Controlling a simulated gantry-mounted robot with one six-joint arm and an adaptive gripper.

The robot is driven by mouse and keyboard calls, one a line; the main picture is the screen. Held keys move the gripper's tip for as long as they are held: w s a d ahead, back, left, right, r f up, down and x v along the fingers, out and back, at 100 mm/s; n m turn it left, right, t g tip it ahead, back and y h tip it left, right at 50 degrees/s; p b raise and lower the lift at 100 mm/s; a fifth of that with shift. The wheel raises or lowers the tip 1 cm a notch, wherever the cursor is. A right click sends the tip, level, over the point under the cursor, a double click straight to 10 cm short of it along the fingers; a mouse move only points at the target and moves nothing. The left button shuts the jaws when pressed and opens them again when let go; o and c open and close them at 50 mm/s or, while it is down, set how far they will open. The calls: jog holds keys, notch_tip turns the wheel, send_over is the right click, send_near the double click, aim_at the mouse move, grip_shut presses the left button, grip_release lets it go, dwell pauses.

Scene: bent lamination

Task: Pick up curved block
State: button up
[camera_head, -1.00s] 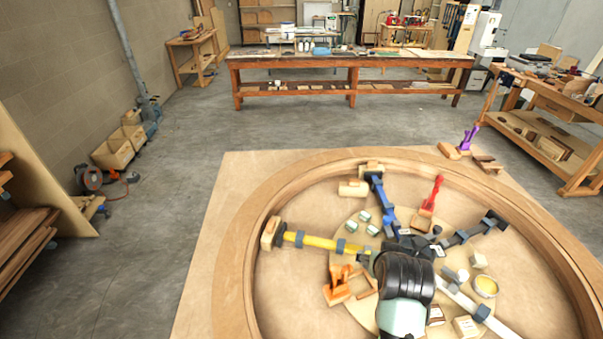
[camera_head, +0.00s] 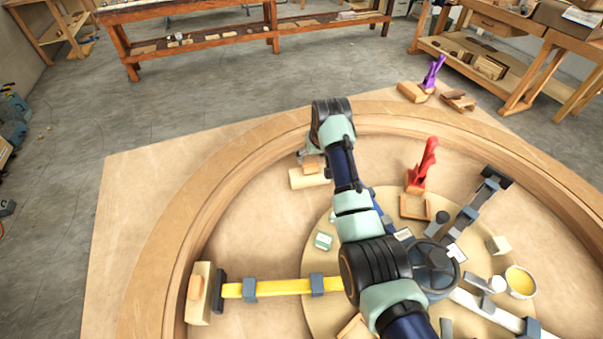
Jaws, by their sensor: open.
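A pale wooden block (camera_head: 309,179) with a smaller piece (camera_head: 312,162) on top lies just inside the far side of the wooden ring. A similar pale block (camera_head: 200,293) stands at the ring's left inner side. I cannot tell for sure which is the curved block; another tan piece (camera_head: 411,92) lies outside the ring by a purple clamp. My arm reaches up from the centre, and my gripper (camera_head: 310,157) is open, small and mostly hidden behind the wrist. It is just above or at the far block; contact cannot be told.
The large ring (camera_head: 150,270) encloses the work area. A yellow-barred clamp (camera_head: 285,287), a red clamp (camera_head: 424,165) and a dark-ended clamp (camera_head: 470,212) lie inside. The purple clamp (camera_head: 433,72) stands beyond the ring.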

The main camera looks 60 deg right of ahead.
aim_at(310, 164)
jog(key=b+x, duration=0.1)
jog(key=x, duration=0.1)
jog(key=b+x, duration=0.1)
jog(key=x, duration=0.1)
jog(key=b+x, duration=0.1)
jog(key=x, duration=0.2)
jog(key=shift+w+r, duration=0.1)
jog(key=shift+w, duration=0.15)
jog(key=shift+r, duration=0.1)
jog(key=c, duration=1.5)
